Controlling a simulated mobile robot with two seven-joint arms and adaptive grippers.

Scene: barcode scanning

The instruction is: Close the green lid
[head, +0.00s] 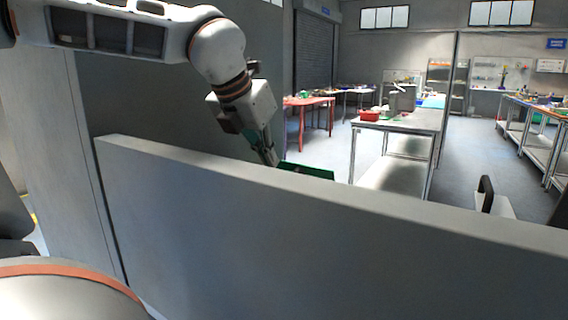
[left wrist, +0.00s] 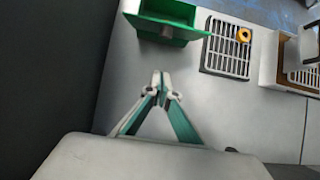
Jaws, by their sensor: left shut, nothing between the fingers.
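The green lid (head: 308,172) shows in the head view just above the edge of a grey panel, which hides what is below it. My left gripper (head: 270,158) reaches over the panel, close to the left of the lid in the head view. In the left wrist view my left gripper (left wrist: 160,80) is shut and empty, its tips below the lid in the picture and apart from it. My right gripper does not show.
The grey panel (head: 300,215) stands across the front. In the left wrist view, a dark grate (left wrist: 226,50) with an orange ring (left wrist: 244,35) lies right of the lid, and another box (left wrist: 275,65) stands farther right. A table (head: 398,122) stands in the background.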

